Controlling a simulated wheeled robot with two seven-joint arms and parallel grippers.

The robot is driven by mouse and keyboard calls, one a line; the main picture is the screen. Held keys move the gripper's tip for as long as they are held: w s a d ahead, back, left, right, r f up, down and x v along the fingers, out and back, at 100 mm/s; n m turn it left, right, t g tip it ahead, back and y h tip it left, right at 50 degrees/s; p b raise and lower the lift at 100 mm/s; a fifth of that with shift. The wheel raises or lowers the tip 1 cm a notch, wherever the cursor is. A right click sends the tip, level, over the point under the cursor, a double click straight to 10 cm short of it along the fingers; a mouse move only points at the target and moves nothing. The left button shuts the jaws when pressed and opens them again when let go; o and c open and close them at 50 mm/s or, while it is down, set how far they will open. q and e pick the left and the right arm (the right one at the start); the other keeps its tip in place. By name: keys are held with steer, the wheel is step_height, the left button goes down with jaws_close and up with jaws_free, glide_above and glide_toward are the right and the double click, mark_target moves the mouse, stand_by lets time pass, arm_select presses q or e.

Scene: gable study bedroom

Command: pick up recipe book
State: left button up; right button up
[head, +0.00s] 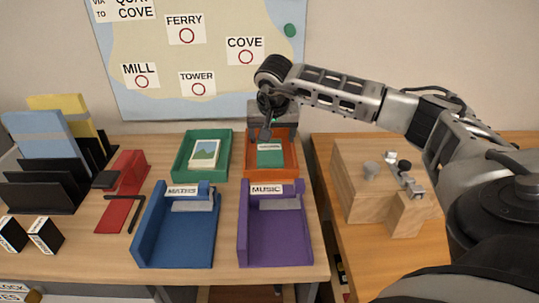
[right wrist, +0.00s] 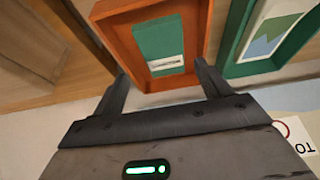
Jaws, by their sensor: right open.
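A teal book (head: 270,158) with a small pale label, likely the recipe book, lies flat in the orange tray (head: 251,172) at the back of the desk. Its label is too small to read. The book also shows in the right wrist view (right wrist: 158,36), inside the orange tray (right wrist: 197,20). My right gripper (head: 267,131) hangs over the back of that tray. In the right wrist view its fingers (right wrist: 160,74) are spread apart and empty, with the book beyond their tips. My left gripper is not in view.
A green tray (head: 178,173) with a picture card stands left of the orange one. Blue (head: 176,251) and purple (head: 273,251) trays stand in front. A wooden block piece (head: 362,203) is at right, a red stapler-like object (head: 121,178) at left. The map board (head: 220,60) hangs behind.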

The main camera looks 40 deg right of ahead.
mark_target(270, 153)
steer(key=x, duration=0.7)
steer(key=shift+w+a+f, duration=0.1)
steer(key=shift+w+f, duration=0.1)
steer(key=shift+f, duration=0.15)
steer(key=c, duration=0.8)
